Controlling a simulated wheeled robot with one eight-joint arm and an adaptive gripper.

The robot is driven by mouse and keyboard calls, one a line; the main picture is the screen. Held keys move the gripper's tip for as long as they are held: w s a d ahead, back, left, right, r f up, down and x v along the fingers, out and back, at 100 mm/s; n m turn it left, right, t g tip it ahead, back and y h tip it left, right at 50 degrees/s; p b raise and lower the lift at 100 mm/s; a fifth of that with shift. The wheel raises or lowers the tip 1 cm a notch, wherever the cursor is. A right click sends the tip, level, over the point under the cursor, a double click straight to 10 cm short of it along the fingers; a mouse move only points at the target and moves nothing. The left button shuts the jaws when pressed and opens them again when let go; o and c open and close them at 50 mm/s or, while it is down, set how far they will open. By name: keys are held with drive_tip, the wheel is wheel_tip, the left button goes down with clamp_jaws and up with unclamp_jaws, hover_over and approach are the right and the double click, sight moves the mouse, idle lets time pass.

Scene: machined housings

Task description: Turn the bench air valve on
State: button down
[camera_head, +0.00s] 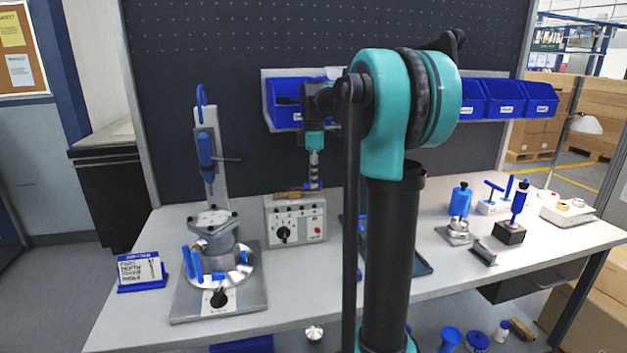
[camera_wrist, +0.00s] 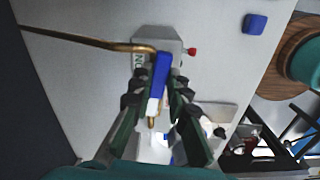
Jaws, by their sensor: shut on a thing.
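The bench air valve shows in the wrist view as a blue lever (camera_wrist: 161,72) beside a bent brass pipe (camera_wrist: 88,39). My gripper (camera_wrist: 156,92) has its dark fingers on either side of the lever and is shut on it. The lever lies roughly lengthwise between the fingers. In the head view my gripper (camera_head: 314,168) reaches down to the top of the grey control box (camera_head: 296,224), where a piece of brass (camera_head: 288,195) shows. The valve body is mostly hidden by the fingers and lever.
A round fixture on a metal plate (camera_head: 250,299) stands left of the box. A dark tray (camera_head: 424,268) lies to its right, partly behind my arm. Blue bins (camera_head: 499,98) hang along the back panel. Small tools stand at the right.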

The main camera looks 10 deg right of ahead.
drive_tip(key=shift+w, duration=0.1)
idle(0.4)
drive_tip(key=c, duration=1.5)
unclamp_jaws()
drive_tip(key=shift+o, duration=0.2)
wheel_tip(320, 180, up, 12)
